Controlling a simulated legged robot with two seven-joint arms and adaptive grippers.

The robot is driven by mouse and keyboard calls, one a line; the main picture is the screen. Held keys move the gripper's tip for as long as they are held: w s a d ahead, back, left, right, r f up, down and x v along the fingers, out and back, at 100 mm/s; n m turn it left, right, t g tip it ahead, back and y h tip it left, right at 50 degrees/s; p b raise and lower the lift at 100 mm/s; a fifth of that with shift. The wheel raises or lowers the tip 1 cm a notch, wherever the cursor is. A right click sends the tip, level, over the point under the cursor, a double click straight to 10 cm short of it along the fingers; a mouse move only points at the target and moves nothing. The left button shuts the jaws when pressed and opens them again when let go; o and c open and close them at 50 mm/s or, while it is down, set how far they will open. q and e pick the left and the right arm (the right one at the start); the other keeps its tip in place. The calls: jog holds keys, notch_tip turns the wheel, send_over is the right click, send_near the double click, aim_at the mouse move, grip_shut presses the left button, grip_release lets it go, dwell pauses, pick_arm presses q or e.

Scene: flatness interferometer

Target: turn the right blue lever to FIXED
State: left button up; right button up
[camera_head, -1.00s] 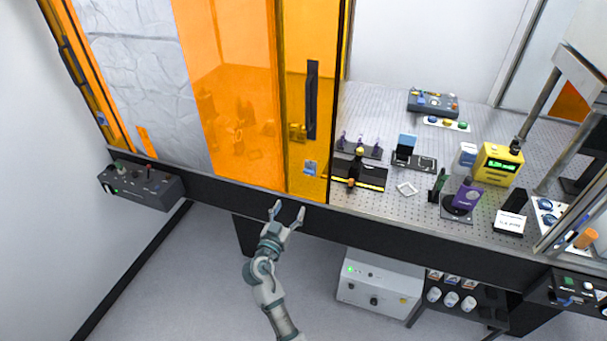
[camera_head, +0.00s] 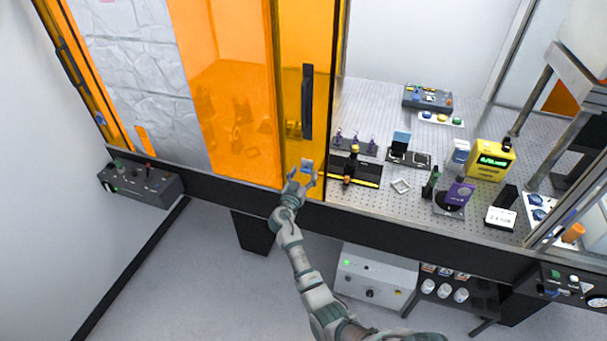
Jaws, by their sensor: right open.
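Two blue knob-like parts (camera_head: 537,207) sit on a white plate at the right end of the perforated table. They are small, and I cannot tell whether either is the right blue lever, nor read any FIXED marking. My right gripper (camera_head: 304,177) is open and empty at the front edge of the bench, in front of the orange door's lower part. It is far to the left of the blue knobs. A small blue and white patch (camera_head: 307,165) on the orange door shows between its fingertips; I cannot tell if they touch it. My left gripper is not in view.
The orange sliding door (camera_head: 235,100) with a black handle (camera_head: 307,102) closes the bench's left part. The perforated table (camera_head: 400,205) is open on the right, with a yellow meter (camera_head: 491,160) and small optics. A grey box (camera_head: 375,278) stands below.

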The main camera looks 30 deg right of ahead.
jog(key=shift+a, duration=0.1)
jog(key=c, duration=1.1)
jog(key=shift+c, duration=0.2)
